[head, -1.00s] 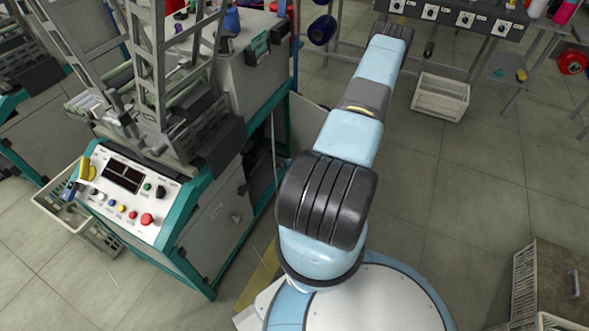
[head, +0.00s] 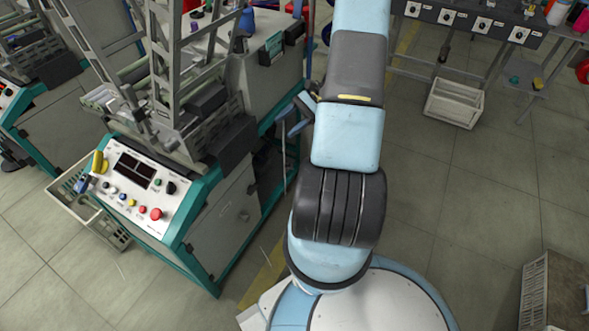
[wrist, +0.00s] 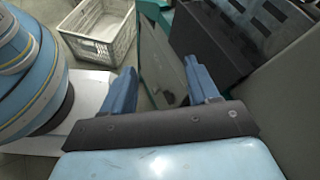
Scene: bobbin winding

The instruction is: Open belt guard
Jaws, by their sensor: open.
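The winding machine (head: 205,215) stands left of my arm, with a teal frame and grey panels. A dark opening (head: 266,160) shows in its right side. I cannot clearly pick out the belt guard now; the area just beyond the opening is behind my arm. My gripper (head: 291,115) is beside the machine's right side, partly hidden by my arm. In the wrist view my gripper (wrist: 158,68) has its two blue fingers apart with nothing held. A grey teal-edged machine panel (wrist: 160,55) lies beyond them. I cannot tell whether a finger touches anything.
The control panel (head: 135,185) faces front on the machine. A dark box (head: 230,147) juts from its upper right.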

